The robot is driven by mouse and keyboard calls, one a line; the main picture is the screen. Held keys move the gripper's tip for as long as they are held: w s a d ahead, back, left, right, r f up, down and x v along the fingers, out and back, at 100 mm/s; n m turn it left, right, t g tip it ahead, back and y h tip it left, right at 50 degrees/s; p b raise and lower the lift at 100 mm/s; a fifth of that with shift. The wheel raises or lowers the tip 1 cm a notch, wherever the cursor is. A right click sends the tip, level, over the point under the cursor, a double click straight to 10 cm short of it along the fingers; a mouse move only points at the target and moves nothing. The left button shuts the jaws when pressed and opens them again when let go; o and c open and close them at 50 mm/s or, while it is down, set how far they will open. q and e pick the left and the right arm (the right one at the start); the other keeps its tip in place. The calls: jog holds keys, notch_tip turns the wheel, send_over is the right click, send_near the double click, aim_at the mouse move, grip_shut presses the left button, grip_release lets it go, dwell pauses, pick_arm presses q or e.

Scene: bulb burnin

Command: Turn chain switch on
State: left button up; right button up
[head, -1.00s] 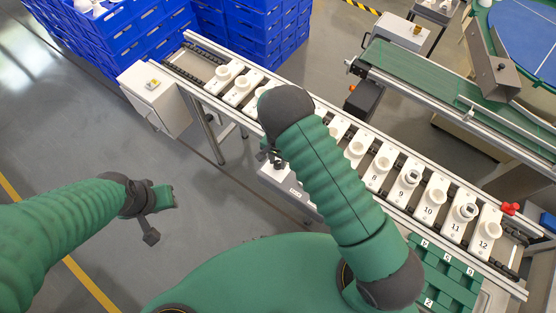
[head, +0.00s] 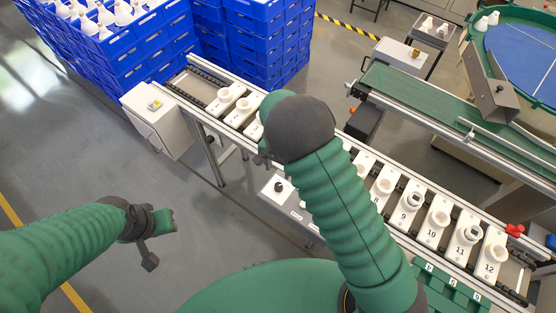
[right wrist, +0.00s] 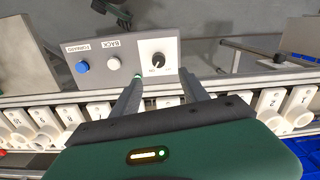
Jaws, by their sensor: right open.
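The chain switch is a black knob (right wrist: 158,58) on a grey control panel (right wrist: 128,82) in the right wrist view. The panel also has a blue button (right wrist: 82,67) and a white button (right wrist: 113,63). My right gripper (right wrist: 160,74) is open, its two fingers pointing at the panel on either side of the knob's line; I cannot tell if they touch. In the head view the switch box (head: 295,207) with its knob (head: 279,187) sits below the conveyor's near side, and my arm hides most of the right gripper (head: 264,158). My left gripper (head: 160,240) is over the floor at the left.
The conveyor (head: 205,92) carries several white numbered sockets. Stacked blue crates (head: 255,40) stand behind it. A white box (head: 157,118) stands at its left end. A green belt (head: 430,100) lies to the right. The floor at the left is clear.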

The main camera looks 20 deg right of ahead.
notch_tip(320, 180, up, 6)
jog(key=shift+r, duration=0.1)
dwell(0.4)
